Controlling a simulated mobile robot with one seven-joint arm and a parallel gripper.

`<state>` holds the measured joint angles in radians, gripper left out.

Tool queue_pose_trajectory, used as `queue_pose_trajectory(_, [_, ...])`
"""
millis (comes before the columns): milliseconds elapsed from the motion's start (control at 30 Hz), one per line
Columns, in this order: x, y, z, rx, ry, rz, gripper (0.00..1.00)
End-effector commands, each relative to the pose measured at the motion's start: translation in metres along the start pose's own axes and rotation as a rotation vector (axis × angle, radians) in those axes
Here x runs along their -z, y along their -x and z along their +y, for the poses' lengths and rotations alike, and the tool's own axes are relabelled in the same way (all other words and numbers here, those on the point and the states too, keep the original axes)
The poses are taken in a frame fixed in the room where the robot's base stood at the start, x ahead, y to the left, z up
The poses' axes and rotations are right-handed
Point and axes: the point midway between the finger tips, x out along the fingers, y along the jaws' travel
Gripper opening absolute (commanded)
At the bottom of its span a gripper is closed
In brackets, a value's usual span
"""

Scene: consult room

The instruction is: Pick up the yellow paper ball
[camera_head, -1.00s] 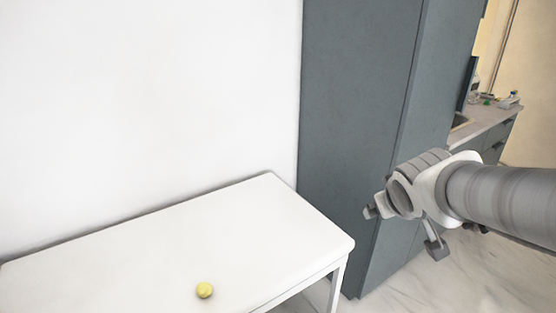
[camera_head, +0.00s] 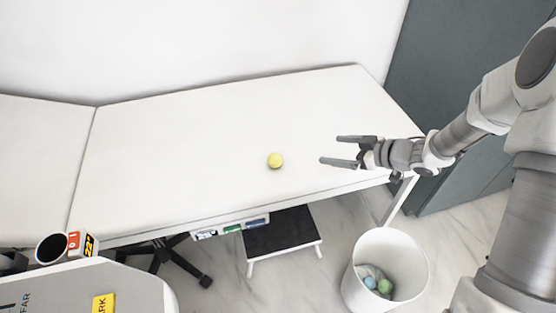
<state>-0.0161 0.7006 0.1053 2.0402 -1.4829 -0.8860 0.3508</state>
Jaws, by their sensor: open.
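The yellow paper ball (camera_head: 275,160) lies on the white table (camera_head: 170,170), a little in from its front edge. My gripper (camera_head: 338,151) is to the right of the ball, over the right part of the table. Its two fingers are apart and point left toward the ball. Nothing is between them, and a gap separates the fingertips from the ball. The exact height of the fingers above the table is hard to tell.
A white bin (camera_head: 362,290) with crumpled balls inside stands on the floor below the table's right end. A grey cabinet (camera_head: 440,100) stands at the right. The tabletop around the ball is clear.

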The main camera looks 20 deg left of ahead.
Motion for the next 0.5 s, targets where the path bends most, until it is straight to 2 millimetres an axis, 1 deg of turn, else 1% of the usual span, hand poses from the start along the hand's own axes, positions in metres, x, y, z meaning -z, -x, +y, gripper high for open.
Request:
queue_pose_trajectory(33, [-0.009,-0.010,-0.012,0.049,-0.009,0.023,0.96])
queue_pose_trajectory(100, [-0.014,-0.017,-0.024,0.100,-0.014,0.051,0.96])
queue_pose_trajectory(200, [-0.017,-0.022,-0.034,0.145,-0.020,0.075,0.96])
queue_pose_trajectory(267, [-0.018,-0.026,-0.038,0.158,-0.022,0.083,0.96])
queue_pose_trajectory(367, [-0.018,-0.040,-0.042,0.167,-0.022,0.087,0.96])
queue_pose_trajectory(500, [-0.016,-0.070,-0.047,0.166,-0.021,0.086,0.96])
